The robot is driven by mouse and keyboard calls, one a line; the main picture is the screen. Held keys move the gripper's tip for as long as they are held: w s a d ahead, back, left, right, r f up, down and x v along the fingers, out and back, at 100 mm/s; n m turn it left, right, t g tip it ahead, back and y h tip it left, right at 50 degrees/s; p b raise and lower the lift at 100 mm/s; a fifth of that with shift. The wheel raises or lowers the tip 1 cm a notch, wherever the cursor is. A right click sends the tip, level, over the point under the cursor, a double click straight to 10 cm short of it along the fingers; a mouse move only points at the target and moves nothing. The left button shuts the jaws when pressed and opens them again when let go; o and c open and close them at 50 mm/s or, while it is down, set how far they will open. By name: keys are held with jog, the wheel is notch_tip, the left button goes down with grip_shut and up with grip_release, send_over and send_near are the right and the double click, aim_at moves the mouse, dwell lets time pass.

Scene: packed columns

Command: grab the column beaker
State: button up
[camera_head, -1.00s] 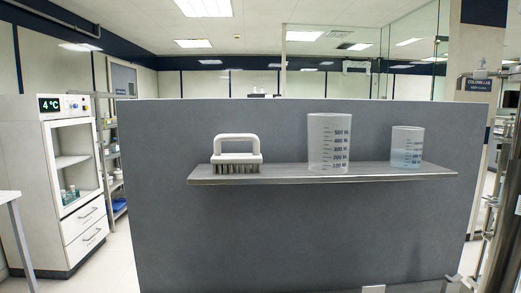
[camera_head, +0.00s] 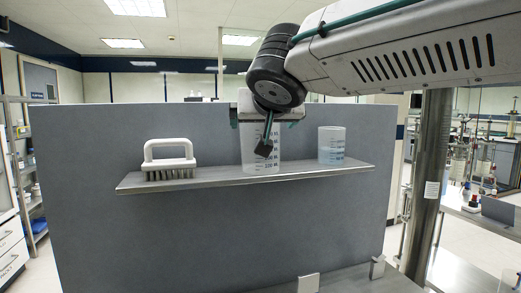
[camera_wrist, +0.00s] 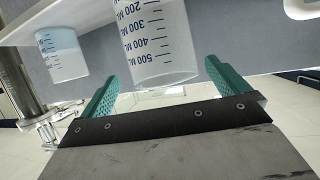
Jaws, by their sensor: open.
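Two clear graduated beakers stand upright on a narrow shelf (camera_head: 215,183). The larger, empty-looking beaker (camera_head: 261,166) is in the middle; it shows upside down in the wrist view (camera_wrist: 155,42). The smaller beaker (camera_head: 331,146) holds pale blue liquid and stands to its right; it is at the left in the wrist view (camera_wrist: 62,58). I cannot tell from labels which is the column beaker. My gripper (camera_head: 268,122) is open at the larger beaker's upper part. In the wrist view its teal fingers (camera_wrist: 161,75) lie either side of that beaker's rim, with gaps showing.
A white-handled brush (camera_head: 168,161) stands on the shelf left of the larger beaker. A grey upright panel (camera_head: 110,240) backs the shelf closely. A metal post (camera_head: 428,180) rises at the right. The shelf between the beakers is clear.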

jog(key=x, duration=0.5)
jog(key=shift+w, duration=0.45)
jog(key=c, duration=1.2)
